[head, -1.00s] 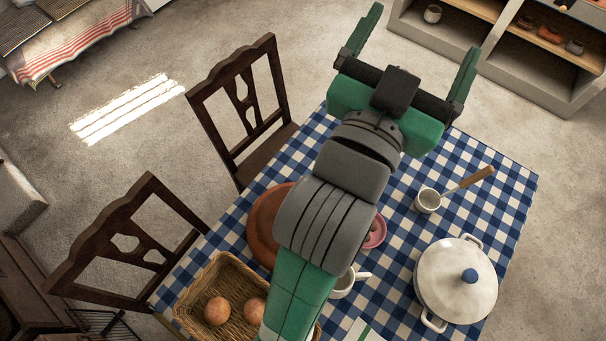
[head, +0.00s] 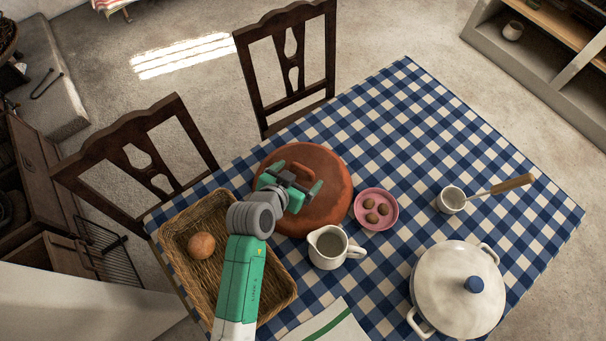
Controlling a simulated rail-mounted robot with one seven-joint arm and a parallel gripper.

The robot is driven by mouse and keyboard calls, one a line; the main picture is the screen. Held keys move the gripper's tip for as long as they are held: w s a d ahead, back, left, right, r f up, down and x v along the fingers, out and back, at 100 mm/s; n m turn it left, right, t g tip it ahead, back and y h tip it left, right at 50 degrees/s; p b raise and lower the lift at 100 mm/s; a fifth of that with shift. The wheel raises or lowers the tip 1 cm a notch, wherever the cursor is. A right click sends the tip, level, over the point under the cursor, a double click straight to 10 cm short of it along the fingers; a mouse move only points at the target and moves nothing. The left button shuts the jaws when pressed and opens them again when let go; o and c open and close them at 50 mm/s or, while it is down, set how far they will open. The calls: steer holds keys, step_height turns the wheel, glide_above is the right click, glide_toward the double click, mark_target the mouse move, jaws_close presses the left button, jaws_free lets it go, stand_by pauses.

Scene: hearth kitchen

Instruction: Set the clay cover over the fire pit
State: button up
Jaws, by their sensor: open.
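The clay cover (head: 325,205) is a round reddish-brown lid lying flat on the checked tablecloth. It has a raised loop handle (head: 301,170) near its middle. My gripper (head: 294,180) is open above the cover, with its fingers on either side of the handle in this view. I cannot tell whether the fingers touch the handle or how high they are above it. My arm hides part of the cover's left side. I cannot make out the fire pit in this view.
Close to the cover are a white jug (head: 328,250), a pink plate (head: 377,222) with several small brown items, and a wicker basket (head: 181,250). A white pot (head: 455,300) and a small pan (head: 451,200) stand farther right. Wooden chairs (head: 285,70) line the table's far side.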

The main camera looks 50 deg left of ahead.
mark_target(303, 170)
steer(key=shift+w+a+f, duration=0.15)
steer(key=shift+f, duration=0.15)
steer(key=b+x, duration=0.1)
steer(key=x, duration=0.3)
steer(key=shift+a+f, duration=0.25)
steer(key=shift+r, duration=0.1)
jaws_close()
